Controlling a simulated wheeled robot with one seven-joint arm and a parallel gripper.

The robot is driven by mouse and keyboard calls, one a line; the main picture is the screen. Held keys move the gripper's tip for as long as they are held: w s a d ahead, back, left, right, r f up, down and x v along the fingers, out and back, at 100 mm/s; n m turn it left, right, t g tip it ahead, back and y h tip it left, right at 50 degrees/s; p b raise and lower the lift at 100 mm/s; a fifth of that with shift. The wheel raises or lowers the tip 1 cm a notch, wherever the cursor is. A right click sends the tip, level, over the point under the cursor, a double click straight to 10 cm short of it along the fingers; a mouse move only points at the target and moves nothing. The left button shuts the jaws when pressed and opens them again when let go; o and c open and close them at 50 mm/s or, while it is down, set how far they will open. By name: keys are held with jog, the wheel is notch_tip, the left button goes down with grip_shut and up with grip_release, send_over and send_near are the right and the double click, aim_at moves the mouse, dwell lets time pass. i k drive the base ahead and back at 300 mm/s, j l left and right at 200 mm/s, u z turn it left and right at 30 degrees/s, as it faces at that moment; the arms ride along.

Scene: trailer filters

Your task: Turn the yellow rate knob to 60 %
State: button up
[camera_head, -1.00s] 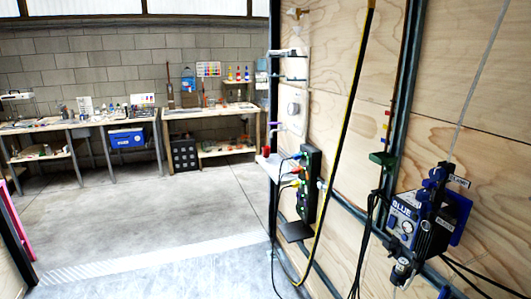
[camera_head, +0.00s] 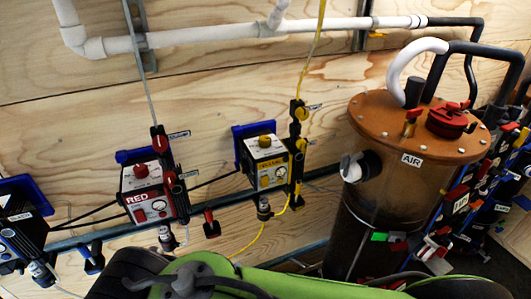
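A yellow-labelled box (camera_head: 264,161) is mounted on the rail along the plywood wall, near the middle of the head view. A yellow knob (camera_head: 265,141) sits on its top. A small round dial (camera_head: 281,173) is on its front face. The scale and the setting are too small to read. My gripper is not in view, so nothing is seen touching the yellow box.
A red-labelled box (camera_head: 150,193) with a red knob hangs left of it, and a blue one (camera_head: 20,220) further left. A large cylinder marked AIR (camera_head: 385,175) stands right. A green and black shape (camera_head: 230,275) fills the lower foreground.

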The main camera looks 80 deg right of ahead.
aim_at(264, 141)
jog(key=z, duration=2.85)
